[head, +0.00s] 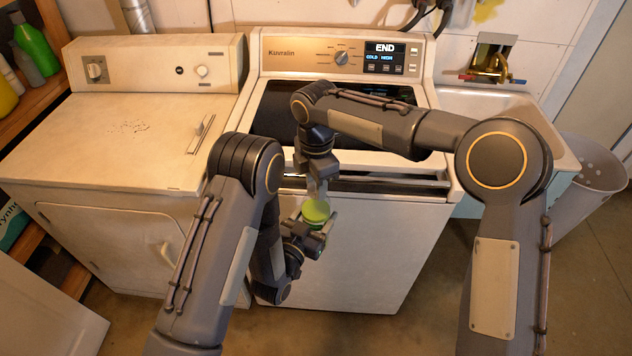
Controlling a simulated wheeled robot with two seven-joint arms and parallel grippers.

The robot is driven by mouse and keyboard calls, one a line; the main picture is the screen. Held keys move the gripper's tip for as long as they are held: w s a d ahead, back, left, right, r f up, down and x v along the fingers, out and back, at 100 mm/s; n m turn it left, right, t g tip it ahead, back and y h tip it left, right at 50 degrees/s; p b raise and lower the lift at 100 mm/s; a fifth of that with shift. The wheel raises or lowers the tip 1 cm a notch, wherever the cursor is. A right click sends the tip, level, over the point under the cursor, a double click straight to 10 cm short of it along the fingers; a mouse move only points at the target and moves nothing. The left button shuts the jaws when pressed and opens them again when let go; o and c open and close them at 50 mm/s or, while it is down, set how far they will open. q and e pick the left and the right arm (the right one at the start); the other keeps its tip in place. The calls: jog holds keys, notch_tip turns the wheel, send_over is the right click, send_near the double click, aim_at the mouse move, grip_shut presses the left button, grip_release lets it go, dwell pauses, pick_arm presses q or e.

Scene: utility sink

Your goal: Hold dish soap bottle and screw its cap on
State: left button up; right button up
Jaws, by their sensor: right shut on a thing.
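The green dish soap bottle (316,211) is held up in front of the washer, and only its upper part shows. My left gripper (315,232) comes in low from the left. Its fingers lie on either side of the bottle, closed around it, and its far finger is partly hidden. My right gripper (317,190) points down directly over the bottle from above. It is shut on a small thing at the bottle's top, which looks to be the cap. The fingers hide most of the cap, so I cannot tell how it sits on the neck.
A washer (370,255) with a lit display stands behind my grippers, with a dryer (110,140) to its left. A sink (500,110) and a grey bin (590,180) are at the right. Shelves with bottles (35,48) stand at far left.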

jog(key=m, duration=0.5)
jog(key=shift+a, duration=0.1)
jog(key=m, duration=1)
jog(key=o, duration=1.1)
jog(key=shift+c, duration=0.2)
notch_tip(320, 180, up, 4)
jog(key=shift+r, duration=0.25)
jog(key=shift+r, duration=0.1)
jog(key=shift+c, duration=0.3)
